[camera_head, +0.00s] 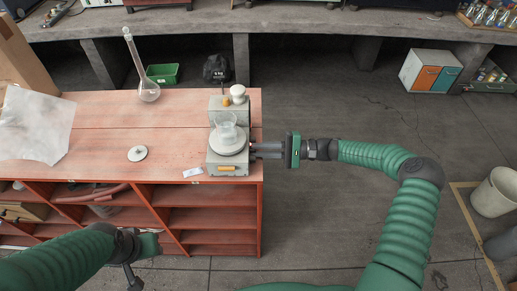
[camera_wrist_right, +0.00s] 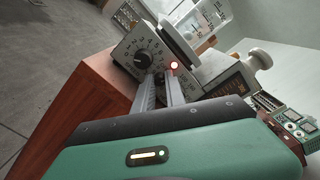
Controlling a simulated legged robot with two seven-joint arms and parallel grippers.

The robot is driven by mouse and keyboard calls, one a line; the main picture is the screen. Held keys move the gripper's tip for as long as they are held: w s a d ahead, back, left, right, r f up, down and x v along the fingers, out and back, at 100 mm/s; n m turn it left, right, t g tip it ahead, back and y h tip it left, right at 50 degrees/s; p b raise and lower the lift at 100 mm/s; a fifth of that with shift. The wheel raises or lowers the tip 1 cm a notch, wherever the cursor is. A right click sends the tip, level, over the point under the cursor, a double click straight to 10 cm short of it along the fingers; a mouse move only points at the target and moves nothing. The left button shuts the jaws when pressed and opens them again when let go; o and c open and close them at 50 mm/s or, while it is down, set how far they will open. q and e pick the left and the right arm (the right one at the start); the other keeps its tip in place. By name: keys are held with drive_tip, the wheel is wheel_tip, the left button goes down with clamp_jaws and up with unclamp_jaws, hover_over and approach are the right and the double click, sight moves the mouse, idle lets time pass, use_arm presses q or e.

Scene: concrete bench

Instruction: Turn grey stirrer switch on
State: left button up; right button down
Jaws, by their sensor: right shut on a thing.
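The grey stirrer (camera_head: 228,165) sits at the right end of the red-brown bench, with a round plate on top and a clear beaker (camera_head: 225,127) on it. In the right wrist view, the stirrer's side panel (camera_wrist_right: 128,47) carries a black dial (camera_wrist_right: 143,60) and a glowing red lamp (camera_wrist_right: 174,65). My right gripper (camera_head: 254,150) reaches in from the right at that panel. Its fingers (camera_wrist_right: 161,80) are shut on the stirrer's switch beside the lamp; the fingers hide the switch. My left gripper (camera_head: 133,271) hangs low before the bench, its fingers unclear.
A grey box with a white knob (camera_head: 238,91) stands just behind the stirrer. A long-necked flask (camera_head: 149,91), a round white disc (camera_head: 137,153) and a pale sheet (camera_head: 38,122) lie or stand farther left. Open floor lies right of the bench.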

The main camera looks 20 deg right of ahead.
drive_tip(key=shift+d+f, duration=0.2)
drive_tip(key=shift+f, duration=0.05)
drive_tip(key=c, duration=1.6)
unclamp_jaws()
drive_tip(key=shift+o, duration=1)
drive_tip(key=shift+d, duration=0.15)
use_arm(q)
drive_tip(key=shift+d, duration=0.45)
use_arm(e)
drive_tip(key=shift+d, duration=0.1)
use_arm(q)
drive_tip(key=shift+a, duration=0.1)
use_arm(e)
drive_tip(key=shift+r, duration=0.1)
